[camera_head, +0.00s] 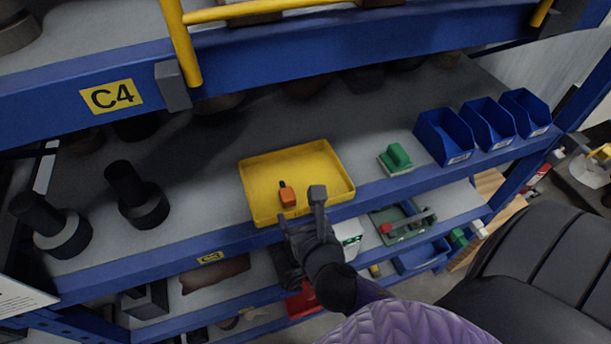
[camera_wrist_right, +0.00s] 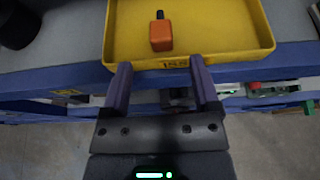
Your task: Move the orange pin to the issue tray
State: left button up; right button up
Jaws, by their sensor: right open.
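The orange pin (camera_head: 287,196), an orange block with a dark stub, lies inside the yellow tray (camera_head: 325,163) on the shelf. In the right wrist view the pin (camera_wrist_right: 161,37) sits near the front wall of the tray (camera_wrist_right: 232,66), which carries a small dark label too blurred to read surely. My right gripper (camera_head: 301,208) is open and empty at the tray's front edge. Its fingers (camera_wrist_right: 161,65) point toward the pin, apart from it, with the pin between their lines. My left gripper is not in view.
A green block (camera_head: 397,158) stands right of the tray, then several blue bins (camera_head: 444,136). Dark cylindrical parts (camera_head: 137,195) stand at the left. A blue upper beam (camera_head: 110,96) with label C4 and a yellow rail (camera_head: 181,45) hang above. The shelf's front lip (camera_head: 150,265) runs below the tray.

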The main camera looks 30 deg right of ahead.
jog(key=d+v, duration=0.1)
jog(key=v, duration=0.3)
jog(key=s+f+m+g+y, duration=0.1)
jog(key=s+f+m+g, duration=0.25)
jog(key=f+m, duration=0.55)
jog(key=s+f+m+g+y, duration=0.1)
jog(key=s+f+m+g, duration=0.25)
jog(key=f, duration=0.85)
jog(key=s+f+m+g, duration=0.2)
jog(key=s+f+m, duration=0.3)
jog(key=s+m, duration=0.3)
jog(key=s+a+f+m+g+y, duration=0.1)
jog(key=s+f+m+g, duration=0.2)
jog(key=s+f+m, duration=0.2)
jog(key=s+m, duration=0.3)
jog(key=m, duration=0.2)
jog(key=shift+f, duration=0.35)
jog(key=shift+s+a+m, duration=0.1)
jog(key=shift+a+m, duration=0.05)
jog(key=shift+m, duration=0.1)
